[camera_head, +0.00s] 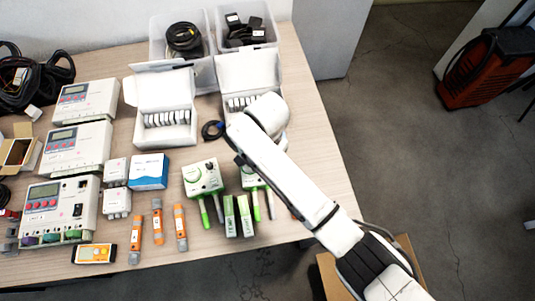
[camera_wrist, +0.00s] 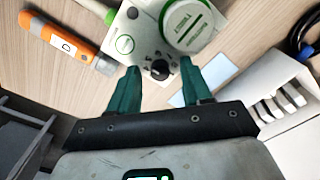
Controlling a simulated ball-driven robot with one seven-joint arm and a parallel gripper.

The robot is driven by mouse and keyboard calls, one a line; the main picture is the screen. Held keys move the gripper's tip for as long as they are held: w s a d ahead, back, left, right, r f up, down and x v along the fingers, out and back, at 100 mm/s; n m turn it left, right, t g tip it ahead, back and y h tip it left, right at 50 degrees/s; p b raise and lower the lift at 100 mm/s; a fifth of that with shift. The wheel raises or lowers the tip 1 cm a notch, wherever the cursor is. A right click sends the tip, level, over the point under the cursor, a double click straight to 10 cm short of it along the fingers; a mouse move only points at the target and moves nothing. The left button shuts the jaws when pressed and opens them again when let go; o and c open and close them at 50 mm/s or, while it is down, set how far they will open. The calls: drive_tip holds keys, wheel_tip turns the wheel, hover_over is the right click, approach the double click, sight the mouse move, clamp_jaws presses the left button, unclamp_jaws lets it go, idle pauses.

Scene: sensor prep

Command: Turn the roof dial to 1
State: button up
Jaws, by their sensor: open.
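Two white and green sensor units with probes stand near the table's front. The left one (camera_head: 202,178) is in full view. The right one (camera_head: 250,180) is partly hidden behind my arm, as is my gripper in the head view. In the wrist view, a white unit (camera_wrist: 138,28) has a large round white cap with a green rim (camera_wrist: 188,24) and a black dial (camera_wrist: 160,69) with small marks around it. My gripper (camera_wrist: 160,83) is open, its green fingers on either side of the dial in the picture. Contact cannot be seen, and the dial's setting is too small to read.
An open white box (camera_head: 163,120) and another beside my arm (camera_head: 247,72) stand behind the units. Orange testers (camera_head: 158,222) and green-white blocks (camera_head: 229,216) lie in front. A blue-white carton (camera_head: 149,172) is to the left. A dark cable (camera_wrist: 303,30) shows near the white box.

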clamp_jaws()
drive_tip(key=shift+r, duration=0.1)
idle(0.4)
